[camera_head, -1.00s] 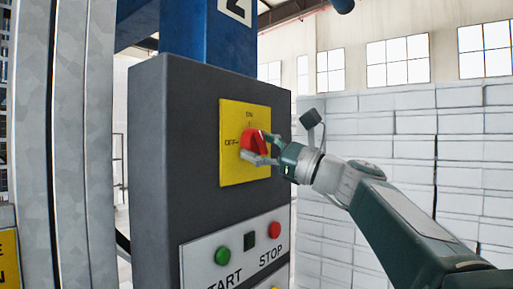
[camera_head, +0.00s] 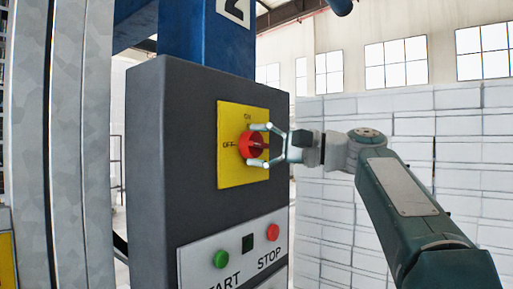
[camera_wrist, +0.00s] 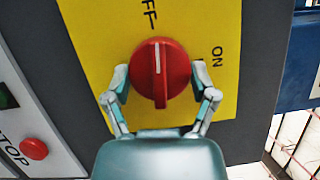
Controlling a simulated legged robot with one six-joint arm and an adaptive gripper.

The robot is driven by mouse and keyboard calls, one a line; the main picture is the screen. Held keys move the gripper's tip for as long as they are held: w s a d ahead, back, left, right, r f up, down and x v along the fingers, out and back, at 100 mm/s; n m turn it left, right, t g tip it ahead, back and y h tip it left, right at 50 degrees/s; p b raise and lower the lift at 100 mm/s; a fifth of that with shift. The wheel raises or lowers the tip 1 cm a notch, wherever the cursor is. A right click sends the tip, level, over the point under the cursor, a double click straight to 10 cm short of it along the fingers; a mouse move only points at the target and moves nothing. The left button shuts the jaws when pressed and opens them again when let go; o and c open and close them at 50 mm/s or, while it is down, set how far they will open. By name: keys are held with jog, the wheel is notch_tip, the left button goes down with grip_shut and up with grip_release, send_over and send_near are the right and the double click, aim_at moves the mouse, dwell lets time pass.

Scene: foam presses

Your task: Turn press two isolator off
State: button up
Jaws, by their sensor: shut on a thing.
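The red isolator knob (camera_head: 249,145) sits on a yellow plate (camera_head: 231,176) on the dark grey box, with OFF at its left and ON above. In the wrist view the knob (camera_wrist: 161,75) has a raised grip whose white line points towards the OFF lettering; ON is to its right. My gripper (camera_head: 258,145) has one finger above and one below the knob in the head view. In the wrist view my gripper (camera_wrist: 160,77) has its fingertips on both sides of the knob, shut on it.
Below the plate are a green START button (camera_head: 221,258), a small black square (camera_head: 248,242) and a red STOP button (camera_head: 273,232). A blue column (camera_head: 205,40) with a partly seen number 2 stands behind. Pale stacked blocks (camera_head: 345,150) fill the right.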

jog(key=shift+f+n+g, duration=0.15)
jog(key=shift+n+g, duration=0.15)
jog(key=shift+n, duration=0.3)
jog(key=shift+h, duration=0.3)
jog(key=o, duration=1)
jog(key=v, duration=1.2)
jog(key=shift+a+f, duration=0.1)
